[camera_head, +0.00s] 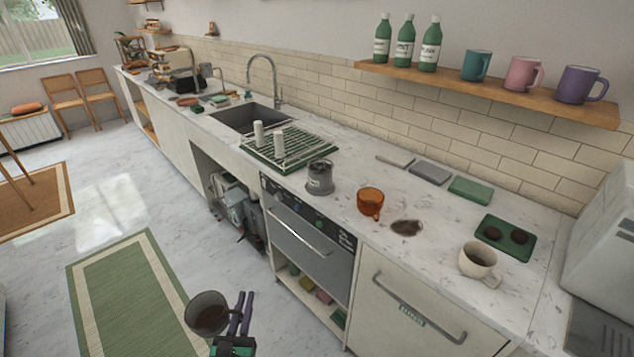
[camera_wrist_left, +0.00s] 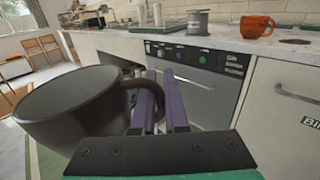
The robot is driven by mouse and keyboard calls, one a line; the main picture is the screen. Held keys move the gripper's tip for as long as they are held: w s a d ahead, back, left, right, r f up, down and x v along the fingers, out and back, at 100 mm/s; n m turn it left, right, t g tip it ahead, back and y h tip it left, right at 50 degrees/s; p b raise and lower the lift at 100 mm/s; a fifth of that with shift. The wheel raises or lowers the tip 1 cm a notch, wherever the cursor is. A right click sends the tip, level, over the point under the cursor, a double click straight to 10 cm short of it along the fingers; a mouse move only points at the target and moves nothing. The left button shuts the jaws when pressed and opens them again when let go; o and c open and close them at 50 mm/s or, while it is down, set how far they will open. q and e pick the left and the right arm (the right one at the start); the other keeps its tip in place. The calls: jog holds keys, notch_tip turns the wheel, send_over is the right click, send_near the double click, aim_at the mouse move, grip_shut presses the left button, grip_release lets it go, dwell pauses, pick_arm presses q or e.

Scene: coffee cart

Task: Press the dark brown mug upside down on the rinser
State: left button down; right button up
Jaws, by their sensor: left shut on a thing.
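The dark brown mug (camera_head: 207,314) hangs over the floor in front of the counter, low in the head view. Its open rim faces up, and it fills the left of the left wrist view (camera_wrist_left: 75,110). My left gripper (camera_head: 241,312) is shut on the mug's handle with its purple fingers, which also show in the left wrist view (camera_wrist_left: 167,100). No rinser is clearly identifiable. A grey labelled canister (camera_head: 320,180) stands near the counter's front edge, and I cannot tell what it is. My right gripper is out of view.
A green rack (camera_head: 262,158) with white upright cylinders sits beside the sink (camera_head: 238,118). An orange mug (camera_head: 370,203), a brown spill (camera_head: 406,228), a cream mug (camera_head: 478,262) and a green tray (camera_head: 515,243) are further right. A shelf (camera_head: 500,90) holds bottles and mugs.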

pick_arm(q)
jog(key=shift+w, duration=1.15)
jog(key=m+p, duration=0.5)
jog(key=m, duration=0.7)
